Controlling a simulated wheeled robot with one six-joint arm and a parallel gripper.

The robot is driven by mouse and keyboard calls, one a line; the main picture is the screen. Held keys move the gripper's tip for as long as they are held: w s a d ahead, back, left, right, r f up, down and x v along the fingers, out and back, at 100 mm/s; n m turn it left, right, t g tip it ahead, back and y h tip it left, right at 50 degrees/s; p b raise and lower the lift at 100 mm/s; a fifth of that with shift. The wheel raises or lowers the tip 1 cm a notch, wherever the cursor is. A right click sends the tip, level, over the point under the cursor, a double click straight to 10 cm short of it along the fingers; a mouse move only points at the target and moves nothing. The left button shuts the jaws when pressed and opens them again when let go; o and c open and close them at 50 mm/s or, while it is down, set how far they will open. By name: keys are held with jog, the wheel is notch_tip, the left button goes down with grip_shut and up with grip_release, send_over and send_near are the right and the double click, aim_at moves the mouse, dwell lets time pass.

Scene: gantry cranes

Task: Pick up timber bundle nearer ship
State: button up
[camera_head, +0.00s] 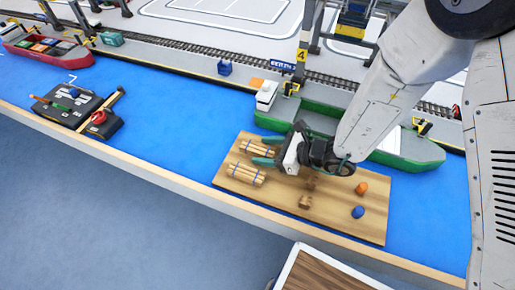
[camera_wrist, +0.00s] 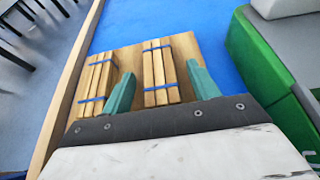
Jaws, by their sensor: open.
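Two timber bundles with blue bands lie side by side on a wooden board (camera_head: 335,222). The bundle nearer the ship (camera_head: 250,147) also shows in the wrist view (camera_wrist: 158,72); the other bundle (camera_head: 245,174) is on the left in the wrist view (camera_wrist: 93,85). The green ship (camera_head: 408,152) lies beyond the board, at the right edge of the wrist view (camera_wrist: 262,55). My gripper (camera_head: 259,151) is open and empty, its teal fingers to either side of the nearer bundle. In the wrist view (camera_wrist: 161,70), the bundle shows between the fingertips. I cannot tell their exact height.
Small wooden pieces (camera_head: 305,202), an orange ball (camera_head: 361,188) and a blue ball (camera_head: 358,212) lie on the board. A dark barge (camera_head: 70,108) is at the left on blue water. The quay with tracks and cranes runs behind. A wooden-topped table (camera_head: 325,275) is at the bottom.

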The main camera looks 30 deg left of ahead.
jog(key=c, duration=1.1)
jog(key=shift+o, duration=0.2)
